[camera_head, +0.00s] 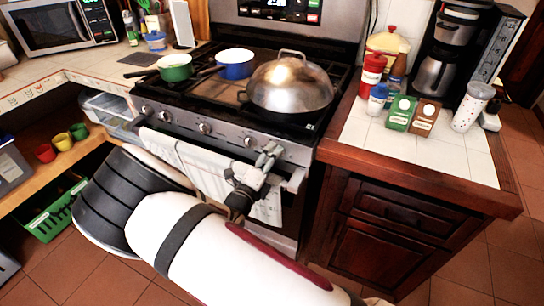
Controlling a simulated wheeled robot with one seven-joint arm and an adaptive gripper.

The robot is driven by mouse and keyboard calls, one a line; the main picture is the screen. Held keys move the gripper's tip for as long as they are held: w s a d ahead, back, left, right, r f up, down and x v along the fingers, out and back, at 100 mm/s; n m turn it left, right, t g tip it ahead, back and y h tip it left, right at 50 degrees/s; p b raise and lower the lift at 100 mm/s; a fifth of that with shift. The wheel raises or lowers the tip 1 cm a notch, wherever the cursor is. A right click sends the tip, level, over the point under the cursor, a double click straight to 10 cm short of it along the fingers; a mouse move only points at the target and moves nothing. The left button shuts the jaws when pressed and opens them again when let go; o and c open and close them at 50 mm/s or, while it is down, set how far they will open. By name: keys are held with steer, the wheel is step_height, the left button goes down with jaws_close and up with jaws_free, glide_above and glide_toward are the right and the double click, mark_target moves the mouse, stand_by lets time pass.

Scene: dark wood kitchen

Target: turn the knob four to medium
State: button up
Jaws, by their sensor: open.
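The stove's front panel (225,135) carries a row of round silver knobs. One knob (203,128) is near the panel's middle and another (250,142) is just left of my gripper. My gripper (269,155) is open at the right part of the panel, with its fingertips close to the panel face. The fingers cover that spot, so a knob there is mostly hidden, and I cannot tell whether they touch it. No labels are legible, so I cannot tell which knob is number four or its setting.
A towel (190,163) hangs on the oven handle below the panel. A domed silver lid (290,84), a green pot (175,67) and a blue pot (235,64) sit on the stovetop. The right counter (460,155) holds jars, boxes and a coffee maker (440,65).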

steer(key=v, duration=1)
steer(key=shift+s, duration=0.3)
